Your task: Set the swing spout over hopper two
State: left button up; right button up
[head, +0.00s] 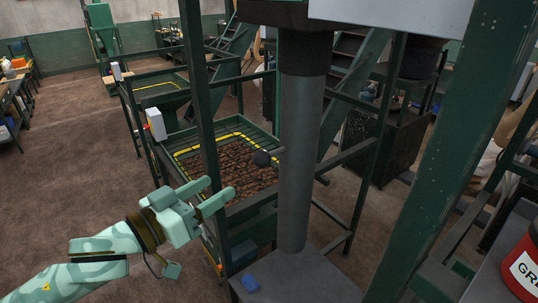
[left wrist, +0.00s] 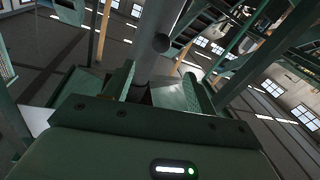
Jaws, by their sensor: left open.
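The swing spout (head: 305,150) is a grey vertical pipe under a dark collar. A short handle with a dark ball knob (head: 262,158) sticks out from its left side. My left gripper (head: 220,191) is open and empty, left of the knob and apart from it. In the left wrist view the knob (left wrist: 161,42) shows beyond and between the open fingers (left wrist: 159,88), in front of the pipe. A green hopper with a yellow-striped rim (head: 240,134) holds brown lumps, behind and left of the spout. A similar hopper (head: 160,86) stands farther back. I see no hopper numbers. My right gripper is not in view.
A green frame post (head: 200,95) stands in front of the near hopper, close to my left fingers. A thick green beam (head: 455,150) slants at right. A red container (head: 525,265) is at far right.

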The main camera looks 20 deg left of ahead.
pick_arm(q)
jog(key=b, duration=0.6)
send_near(268, 154)
notch_tip(268, 154, down, 2)
jog(key=a, duration=0.1)
jog(key=b+x, duration=0.1)
jog(key=x, duration=0.4)
jog(key=b+x, duration=0.1)
jog(key=x, duration=0.4)
jog(key=shift+w+r, duration=0.1)
jog(key=shift+w, duration=0.35)
jog(key=shift+w+d+r, duration=0.1)
jog(key=shift+w+d, duration=0.15)
jog(key=shift+w, duration=0.2)
grip_shut()
jog(key=shift+w, duration=0.15)
